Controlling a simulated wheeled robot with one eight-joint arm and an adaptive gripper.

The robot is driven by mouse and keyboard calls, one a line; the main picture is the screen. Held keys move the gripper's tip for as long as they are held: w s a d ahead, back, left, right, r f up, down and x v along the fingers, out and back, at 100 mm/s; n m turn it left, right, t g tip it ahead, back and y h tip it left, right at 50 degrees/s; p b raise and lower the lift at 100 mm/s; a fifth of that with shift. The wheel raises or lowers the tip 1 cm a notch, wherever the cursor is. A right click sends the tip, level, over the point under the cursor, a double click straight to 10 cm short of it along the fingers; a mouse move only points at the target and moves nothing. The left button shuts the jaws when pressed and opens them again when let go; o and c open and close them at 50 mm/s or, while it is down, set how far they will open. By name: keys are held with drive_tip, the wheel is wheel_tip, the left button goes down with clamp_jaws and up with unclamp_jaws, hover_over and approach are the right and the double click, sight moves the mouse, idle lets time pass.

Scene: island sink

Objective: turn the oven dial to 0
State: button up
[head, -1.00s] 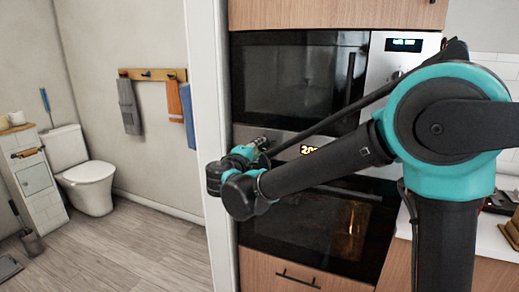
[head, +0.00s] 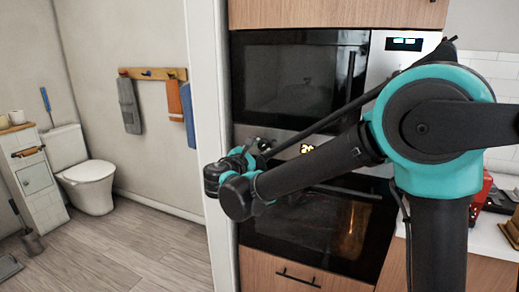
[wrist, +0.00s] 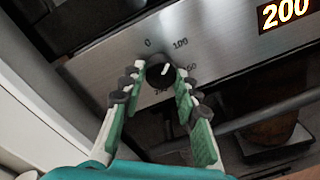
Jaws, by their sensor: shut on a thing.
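The oven dial (wrist: 158,76) is a dark round knob on the brushed metal panel in the wrist view. The orange display (wrist: 285,12) reads 200. In the head view my gripper (head: 262,146) is at the oven panel's left end, and my arm partly covers the display (head: 307,148).
The oven door (head: 335,225) is below the panel, with its handle bar (wrist: 275,115) close under my gripper in the wrist view. A microwave (head: 290,85) is above. A white door frame (head: 208,120) stands close on the left.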

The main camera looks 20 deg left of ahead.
drive_tip(key=n, duration=0.5)
drive_tip(key=shift+f+n, duration=0.15)
drive_tip(key=shift+n, duration=0.15)
drive_tip(key=shift+d+n, duration=0.15)
drive_tip(key=shift+n, duration=2.05)
drive_tip(key=o, duration=1.2)
drive_tip(key=shift+c, duration=0.2)
drive_tip(key=s+a, duration=0.1)
drive_tip(key=s, duration=1.1)
drive_tip(key=shift+a, duration=0.2)
drive_tip(key=shift+f, duration=0.1)
